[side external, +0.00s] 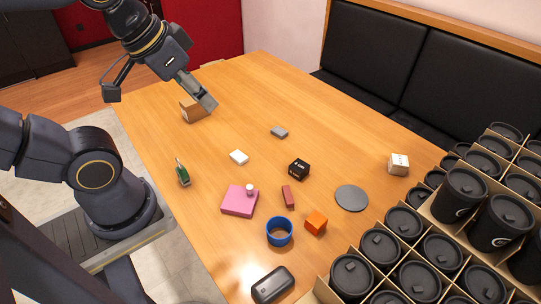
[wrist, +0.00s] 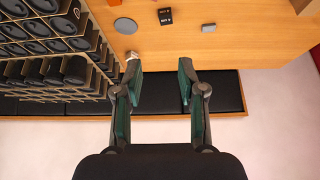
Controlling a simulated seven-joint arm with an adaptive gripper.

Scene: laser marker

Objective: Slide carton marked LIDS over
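A small white carton (side external: 398,164) with dark print stands at the table's right side, near the bench. A small black carton (side external: 299,169) with white print sits mid-table. The print is too small to read in either view, so I cannot tell which is marked LIDS. In the wrist view the black carton (wrist: 165,16) is at the top and the white carton (wrist: 132,57) is partly behind the left finger. My gripper (side external: 208,101) is at the far left of the table, well away from both. In the wrist view its fingers (wrist: 160,88) are wide apart with nothing between them.
A brown cardboard piece (side external: 193,112) is beside my gripper. Crates of black lidded cups (side external: 420,281) fill the lower right. The table's far middle is clear.

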